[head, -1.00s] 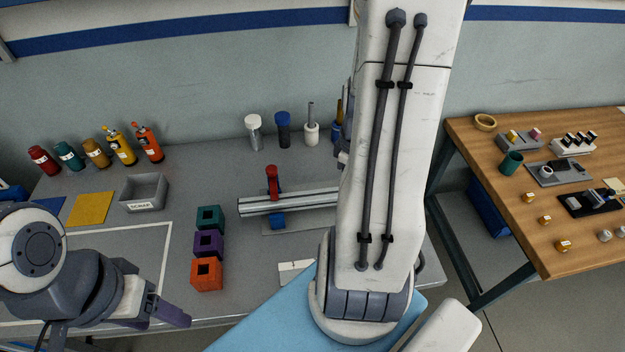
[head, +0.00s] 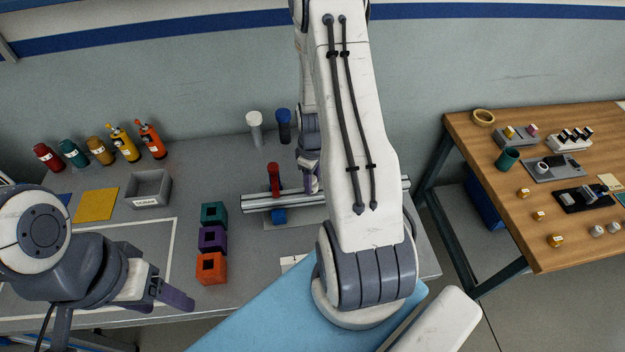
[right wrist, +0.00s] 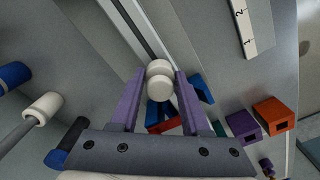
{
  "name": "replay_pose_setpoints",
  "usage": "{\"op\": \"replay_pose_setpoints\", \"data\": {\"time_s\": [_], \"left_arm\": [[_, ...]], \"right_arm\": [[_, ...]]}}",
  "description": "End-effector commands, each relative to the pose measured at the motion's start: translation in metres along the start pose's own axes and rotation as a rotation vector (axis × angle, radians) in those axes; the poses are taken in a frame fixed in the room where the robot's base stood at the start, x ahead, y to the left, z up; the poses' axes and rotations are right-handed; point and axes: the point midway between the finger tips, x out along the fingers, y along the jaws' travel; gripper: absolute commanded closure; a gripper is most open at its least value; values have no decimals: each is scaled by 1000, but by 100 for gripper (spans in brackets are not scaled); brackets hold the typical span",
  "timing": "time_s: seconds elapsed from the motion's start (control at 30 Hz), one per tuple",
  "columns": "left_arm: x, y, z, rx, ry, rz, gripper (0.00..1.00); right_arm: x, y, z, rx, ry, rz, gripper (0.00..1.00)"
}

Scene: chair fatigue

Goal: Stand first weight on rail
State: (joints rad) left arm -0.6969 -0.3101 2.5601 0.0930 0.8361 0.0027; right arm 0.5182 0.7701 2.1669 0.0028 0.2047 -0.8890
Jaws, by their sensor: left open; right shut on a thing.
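The silver rail (head: 375,187) lies across the grey table, with a red clamp (head: 273,180) and a blue block (head: 279,216) at its left part. My right gripper (head: 311,190) is over the rail, right of the red clamp. In the right wrist view its purple fingers are shut on a small white round weight (right wrist: 160,82). The rail (right wrist: 127,25) runs diagonally behind the weight there. I cannot tell whether the weight touches the rail. In the head view the weight is hidden or too small to make out. My left gripper (head: 172,292) is open and empty over the table's front left.
Teal (head: 214,214), purple (head: 212,239) and orange (head: 211,268) blocks stand left of the rail. A grey scrap bin (head: 148,189), several bottles and two capped containers stand farther back. A wooden table (head: 480,150) with small parts is at the right.

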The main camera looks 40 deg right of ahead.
Motion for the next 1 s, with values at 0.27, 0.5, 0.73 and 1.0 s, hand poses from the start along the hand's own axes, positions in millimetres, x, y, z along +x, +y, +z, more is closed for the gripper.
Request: {"op": "replay_pose_setpoints", "data": {"time_s": [0.27,0.5,0.73,1.0], "left_arm": [[-3,0,0,0,0,0,36],[0,0,0,0,0,0,36],[-1,0,0,0,0,0,36],[-2,0,0,0,0,0,36]], "right_arm": [[9,1,1,2,1,1,100],[13,1,1,2,0,0,50],[12,1,1,2,0,0,24],[6,1,0,2,2,3,24]]}}
